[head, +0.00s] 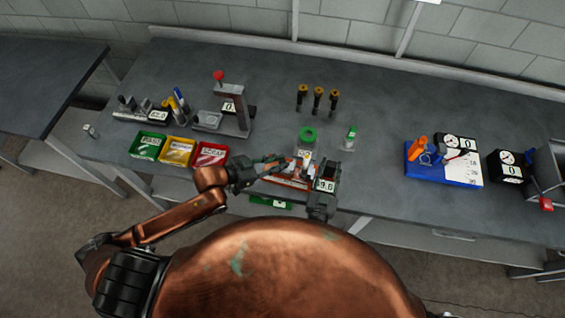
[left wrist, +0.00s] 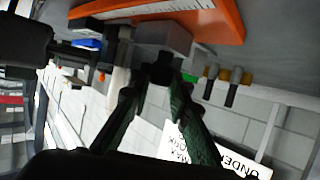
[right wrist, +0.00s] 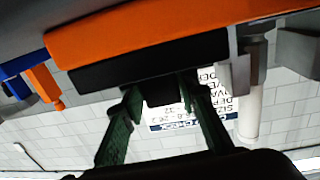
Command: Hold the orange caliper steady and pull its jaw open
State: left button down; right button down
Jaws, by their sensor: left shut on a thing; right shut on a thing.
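The orange caliper (head: 285,182) lies near the front edge of the bench, partly hidden by both grippers. In the left wrist view, its orange body (left wrist: 225,22) shows with a grey block (left wrist: 150,36) on it. My left gripper (head: 284,165) comes in from the left and is shut on the caliper's grey block; its fingertips (left wrist: 163,70) meet there. My right gripper (head: 322,196) is at the caliper's right end, beside a small digit display (head: 326,185). In the right wrist view, its fingers (right wrist: 160,90) are shut on the black part (right wrist: 150,62) along the orange body (right wrist: 130,33).
Green (head: 148,145), yellow (head: 178,150) and red (head: 211,154) bins stand left of the caliper. A gauge stand (head: 234,112) is behind them. A green ring (head: 307,134) and a small bottle (head: 350,138) are close behind. A blue tray (head: 440,165) stands right; bench between is clear.

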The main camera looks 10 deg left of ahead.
pick_arm(q)
jog(key=c, duration=2.1)
grip_release()
pick_arm(e)
jog(key=shift+d, duration=0.15)
pick_arm(q)
jog(key=v, duration=1.2)
pick_arm(e)
jog(key=c, duration=1.4)
grip_release()
jog(key=shift+c, duration=0.2)
